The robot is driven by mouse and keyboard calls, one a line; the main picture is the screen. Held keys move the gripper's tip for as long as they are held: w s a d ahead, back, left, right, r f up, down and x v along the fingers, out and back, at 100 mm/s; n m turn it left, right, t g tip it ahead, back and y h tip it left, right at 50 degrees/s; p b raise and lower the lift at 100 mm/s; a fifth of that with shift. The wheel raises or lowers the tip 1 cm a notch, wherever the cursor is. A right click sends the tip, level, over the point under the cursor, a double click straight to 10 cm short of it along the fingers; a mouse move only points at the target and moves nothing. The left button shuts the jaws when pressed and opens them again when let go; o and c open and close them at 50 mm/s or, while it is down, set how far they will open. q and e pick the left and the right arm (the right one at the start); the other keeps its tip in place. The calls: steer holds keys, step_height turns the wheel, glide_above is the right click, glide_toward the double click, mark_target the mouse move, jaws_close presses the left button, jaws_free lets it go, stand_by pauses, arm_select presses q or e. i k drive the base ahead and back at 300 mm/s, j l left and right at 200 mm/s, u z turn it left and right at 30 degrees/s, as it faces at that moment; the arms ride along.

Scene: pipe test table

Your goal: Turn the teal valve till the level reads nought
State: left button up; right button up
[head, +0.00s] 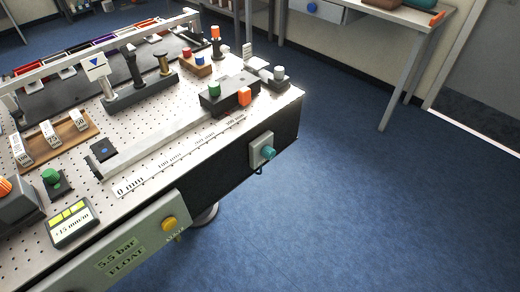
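The teal valve (269,153) is a small round knob on a pale grey plate (257,149) on the table's dark side, near its right corner. A small dark loop hangs below it. A boxed level display (72,222) with a yellow-green bar lies on the perforated table top at the lower left. Its small text seems to read +15 mm/m. Neither of my grippers is in view, and nothing touches the valve.
The perforated table (140,172) carries a ruled beam, a slide block with green and orange knobs (228,93), and weights (50,134). A front panel (135,250) reads 5.5 bar FLOAT beside a yellow knob (169,224). Blue floor (360,200) right of the table is clear.

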mark_target(268, 152)
steer(key=k+u, duration=0.1)
steer(key=u, duration=1.4)
steer(key=l+u, duration=0.1)
steer(key=l, duration=0.55)
steer(key=k+l+u, duration=0.1)
steer(key=l, duration=0.5)
